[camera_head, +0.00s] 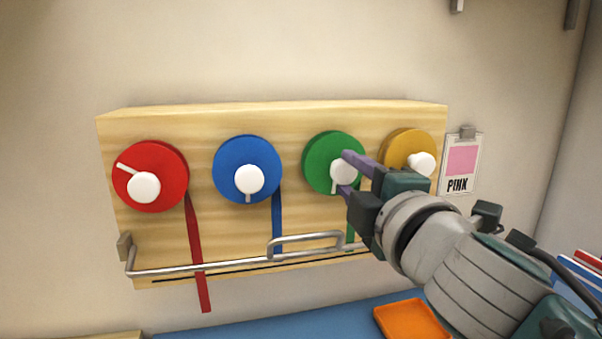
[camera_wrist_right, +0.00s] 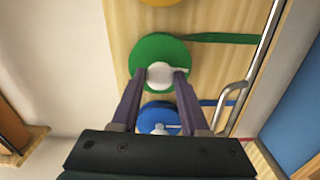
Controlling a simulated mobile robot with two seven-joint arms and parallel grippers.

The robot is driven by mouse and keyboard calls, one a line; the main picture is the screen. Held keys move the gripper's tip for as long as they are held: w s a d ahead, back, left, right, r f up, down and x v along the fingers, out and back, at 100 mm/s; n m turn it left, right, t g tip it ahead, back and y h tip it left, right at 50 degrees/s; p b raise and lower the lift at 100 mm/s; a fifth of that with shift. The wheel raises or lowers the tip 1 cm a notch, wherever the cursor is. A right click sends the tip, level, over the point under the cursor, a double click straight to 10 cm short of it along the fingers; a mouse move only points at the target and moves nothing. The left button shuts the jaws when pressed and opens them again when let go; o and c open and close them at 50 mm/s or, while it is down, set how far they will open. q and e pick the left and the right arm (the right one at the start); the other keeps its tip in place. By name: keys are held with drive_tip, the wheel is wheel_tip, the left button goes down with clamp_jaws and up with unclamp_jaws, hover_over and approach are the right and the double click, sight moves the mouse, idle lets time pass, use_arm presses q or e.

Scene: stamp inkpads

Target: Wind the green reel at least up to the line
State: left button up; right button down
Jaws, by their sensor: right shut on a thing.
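The green reel (camera_head: 321,151) is on a wooden board, third from the left, and also shows in the right wrist view (camera_wrist_right: 150,50). Its white knob (camera_head: 340,172) is between the purple fingers of my right gripper (camera_head: 348,173), which is shut on it. In the right wrist view the knob (camera_wrist_right: 159,75) sits between the fingertips (camera_wrist_right: 160,78). A green ribbon (camera_head: 350,234) hangs from the reel, its lower part hidden by my gripper. The black line (camera_head: 230,273) runs along the board's lower part. My left gripper is not in view.
Red (camera_head: 165,160), blue (camera_head: 240,150) and yellow (camera_head: 400,138) reels with white knobs share the board (camera_head: 220,118). A metal rail (camera_head: 180,270) with a raised loop crosses below them. A PINK card (camera_head: 461,160) hangs at right. An orange tray (camera_head: 410,318) lies below.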

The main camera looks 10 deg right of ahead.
idle(0.4)
drive_tip(key=shift+c, duration=2.1)
unclamp_jaws()
drive_tip(key=shift+s, duration=0.15)
drive_tip(key=shift+s, duration=0.4)
drive_tip(key=s, duration=0.9)
drive_tip(key=shift+d+b, duration=0.15)
drive_tip(key=shift+b, duration=0.2)
